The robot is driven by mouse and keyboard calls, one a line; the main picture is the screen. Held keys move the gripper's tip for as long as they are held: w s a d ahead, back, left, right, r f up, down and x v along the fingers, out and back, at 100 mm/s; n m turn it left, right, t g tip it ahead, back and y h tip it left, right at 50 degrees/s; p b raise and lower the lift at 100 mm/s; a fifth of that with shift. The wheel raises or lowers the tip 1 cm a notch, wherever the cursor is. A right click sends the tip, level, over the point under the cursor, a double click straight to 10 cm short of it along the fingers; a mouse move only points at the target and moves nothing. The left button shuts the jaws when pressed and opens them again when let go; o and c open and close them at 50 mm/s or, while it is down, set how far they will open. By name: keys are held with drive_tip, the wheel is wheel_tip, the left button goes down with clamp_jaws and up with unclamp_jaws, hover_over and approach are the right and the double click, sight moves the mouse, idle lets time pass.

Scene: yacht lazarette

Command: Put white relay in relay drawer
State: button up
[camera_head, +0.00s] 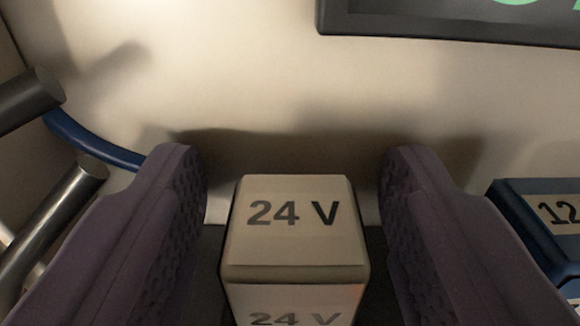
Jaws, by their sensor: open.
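A white relay (296,240) with black "24 V" labels on its top and front faces stands upright in the lower middle of the camera_head view. My gripper (292,185) is open, with one purple textured finger on each side of the relay. A gap shows between the relay and each finger, narrower on the left. The relay's lower part is cut off by the bottom edge of the picture. I see no relay drawer in this view.
A blue relay (540,225) with a "12" label, partly cut off, stands at the right beyond my right finger. Metal bars (50,230) and a blue hose (95,145) are at the left. A pale wall (260,70) stands close behind, with a dark-framed panel (440,28) above.

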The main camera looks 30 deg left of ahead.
clamp_jaws()
drive_tip(key=shift+r, duration=0.15)
idle(0.4)
drive_tip(key=shift+r, duration=0.5)
drive_tip(key=shift+s, duration=0.1)
